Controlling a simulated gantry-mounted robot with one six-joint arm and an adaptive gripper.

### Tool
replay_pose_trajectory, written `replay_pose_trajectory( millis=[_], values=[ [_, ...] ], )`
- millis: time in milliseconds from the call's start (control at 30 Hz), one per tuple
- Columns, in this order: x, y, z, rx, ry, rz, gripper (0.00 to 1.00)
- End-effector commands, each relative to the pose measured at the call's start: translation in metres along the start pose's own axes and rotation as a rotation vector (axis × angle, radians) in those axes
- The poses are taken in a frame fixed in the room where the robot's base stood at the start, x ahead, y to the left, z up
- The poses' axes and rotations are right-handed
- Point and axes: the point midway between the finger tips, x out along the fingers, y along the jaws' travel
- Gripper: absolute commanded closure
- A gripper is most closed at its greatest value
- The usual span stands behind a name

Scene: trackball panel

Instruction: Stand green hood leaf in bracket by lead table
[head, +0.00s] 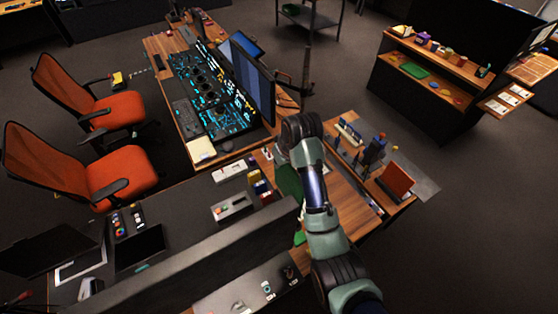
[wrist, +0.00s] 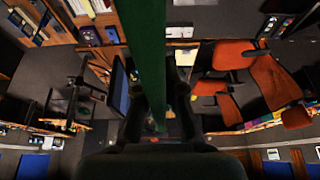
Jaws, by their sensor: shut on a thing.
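In the wrist view the green hood leaf (wrist: 145,60) is a long, flat green strip running up the middle. My gripper (wrist: 158,110) has its dark fingers on either side and is shut on it. In the head view a green panel (head: 288,182), seemingly this leaf, shows just left of my arm above the wooden table (head: 345,205). My arm hides part of it, and my gripper cannot be made out there. I cannot clearly identify the bracket; a small pale rack (head: 349,132) stands at the back of that table.
An orange-red panel (head: 396,180) stands tilted at the table's right end, near dark upright items (head: 371,152). Left are the console (head: 205,90), monitors (head: 252,88) and orange chairs (head: 120,175). A grey box (head: 231,207) lies on the front desk.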

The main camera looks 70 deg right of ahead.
Motion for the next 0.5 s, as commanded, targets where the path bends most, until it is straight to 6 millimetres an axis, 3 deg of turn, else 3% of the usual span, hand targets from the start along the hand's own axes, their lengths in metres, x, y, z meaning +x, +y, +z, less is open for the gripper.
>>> replay_pose_trajectory(
  millis=[267, 500],
  values=[
    [0.002, 0.0, 0.001, -0.001, 0.0, 0.0, 1.0],
    [0.017, 0.0, 0.007, -0.002, -0.001, 0.0, 1.0]
  ],
)
